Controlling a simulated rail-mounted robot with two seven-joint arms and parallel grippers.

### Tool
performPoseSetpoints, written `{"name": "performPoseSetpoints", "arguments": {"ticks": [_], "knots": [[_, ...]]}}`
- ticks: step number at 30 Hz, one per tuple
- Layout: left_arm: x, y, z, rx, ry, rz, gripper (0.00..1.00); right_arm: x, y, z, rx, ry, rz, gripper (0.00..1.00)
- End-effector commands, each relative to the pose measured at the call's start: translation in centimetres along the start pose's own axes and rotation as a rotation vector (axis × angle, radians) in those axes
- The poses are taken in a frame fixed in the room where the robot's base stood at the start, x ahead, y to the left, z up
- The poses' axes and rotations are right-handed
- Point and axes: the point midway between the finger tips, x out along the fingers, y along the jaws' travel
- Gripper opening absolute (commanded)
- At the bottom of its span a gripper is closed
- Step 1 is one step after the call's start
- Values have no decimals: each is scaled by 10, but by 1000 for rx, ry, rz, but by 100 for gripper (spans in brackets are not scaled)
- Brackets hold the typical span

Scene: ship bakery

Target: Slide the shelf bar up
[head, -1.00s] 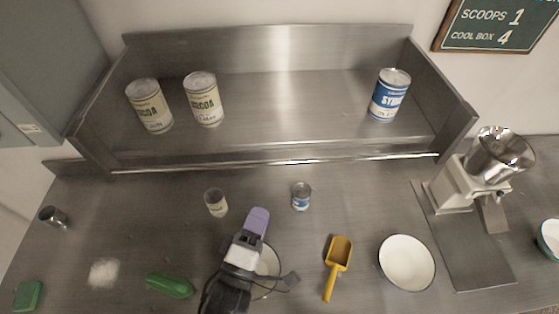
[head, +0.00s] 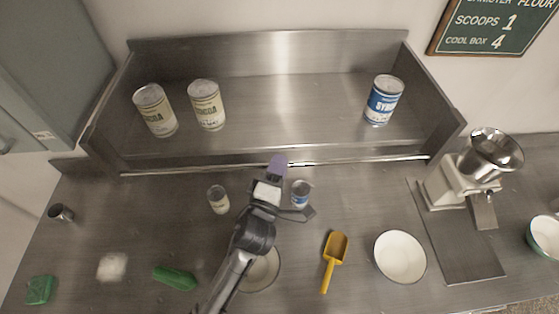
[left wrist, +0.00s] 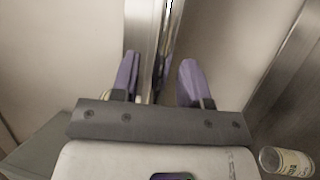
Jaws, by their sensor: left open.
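The shelf bar (head: 385,161) is a thin shiny metal rod running along the front of the steel shelf (head: 270,100), just below its front lip. My left gripper (head: 277,164) has purple fingers and reaches the middle of the bar in the head view, hiding a short stretch of it. In the left wrist view the gripper (left wrist: 158,78) is open. The bar (left wrist: 172,35) runs lengthwise in the gap between the two fingers there, with no finger clearly touching it. I cannot tell whether it lies fully between the fingertips. My right gripper is not in view.
Below are a small pale can (head: 218,199), a small blue can (head: 301,193) close to my gripper, a yellow scoop (head: 334,260), a white bowl (head: 400,257) and a grinder (head: 465,172).

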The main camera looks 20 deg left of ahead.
Motion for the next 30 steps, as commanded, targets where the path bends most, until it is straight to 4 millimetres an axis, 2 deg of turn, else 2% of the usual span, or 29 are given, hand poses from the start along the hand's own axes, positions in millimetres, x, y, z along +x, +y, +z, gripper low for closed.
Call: {"name": "performPoseSetpoints", "arguments": {"ticks": [4,14,27,30], "knots": [[6,0,0,1,0,0,42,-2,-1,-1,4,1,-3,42],[8,0,0,1,0,0,42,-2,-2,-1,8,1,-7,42],[8,0,0,1,0,0,0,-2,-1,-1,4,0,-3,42],[8,0,0,1,0,0,0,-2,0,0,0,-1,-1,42]]}}
